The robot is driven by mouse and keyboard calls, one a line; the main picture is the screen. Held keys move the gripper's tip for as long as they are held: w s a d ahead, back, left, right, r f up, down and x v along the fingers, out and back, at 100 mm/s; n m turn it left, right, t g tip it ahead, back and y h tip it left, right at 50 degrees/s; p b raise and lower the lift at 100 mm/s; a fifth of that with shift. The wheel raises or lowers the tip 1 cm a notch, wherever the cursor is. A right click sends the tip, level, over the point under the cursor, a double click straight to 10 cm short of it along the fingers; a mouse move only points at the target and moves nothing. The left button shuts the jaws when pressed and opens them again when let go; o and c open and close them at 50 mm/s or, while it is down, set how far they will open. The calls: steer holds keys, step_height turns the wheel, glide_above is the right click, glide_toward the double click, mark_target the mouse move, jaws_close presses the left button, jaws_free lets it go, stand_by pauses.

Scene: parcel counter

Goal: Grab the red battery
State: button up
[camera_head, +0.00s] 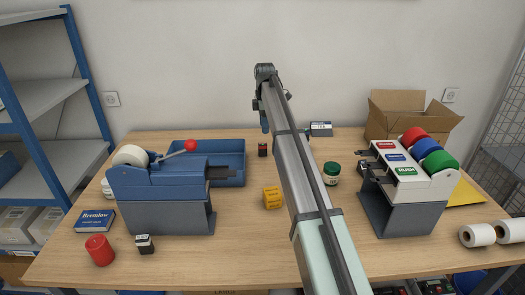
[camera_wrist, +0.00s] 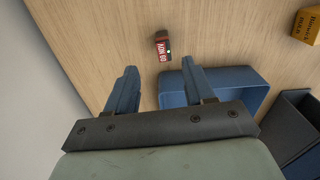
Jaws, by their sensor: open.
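The small dark battery with a red label and a green dot (camera_wrist: 162,47) lies on the wooden table in the wrist view, ahead of my fingertips and roughly between their lines. In the head view a small black item with red and green marks (camera_head: 263,150), which looks like the same battery, is just right of the blue tray. My gripper (camera_wrist: 158,67) is open with nothing between its blue fingers. In the head view my gripper (camera_head: 265,123) hangs at the arm's end above the back of the table, partly hidden by my arm.
The blue tray (camera_head: 237,180) lies close left of the battery, beside a blue tape dispenser (camera_head: 155,185). A yellow box (camera_head: 272,198) is nearer the front, and a green jar (camera_head: 331,174) is right of my arm. A stand with colored rolls (camera_head: 405,190) is at right.

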mark_target(264, 143)
step_height(264, 143, down, 6)
steer(key=shift+f, duration=0.15)
steer(key=shift+s+a+f, duration=0.1)
steer(key=shift+a+f, duration=0.05)
steer(key=shift+f, duration=0.75)
steer(key=shift+s+a+f, duration=0.1)
steer(key=shift+f, duration=0.75)
steer(key=shift+s+a+f, duration=0.1)
steer(key=shift+a+f, duration=0.05)
steer(key=shift+f, duration=0.75)
steer(key=shift+c, duration=0.2)
jaws_close()
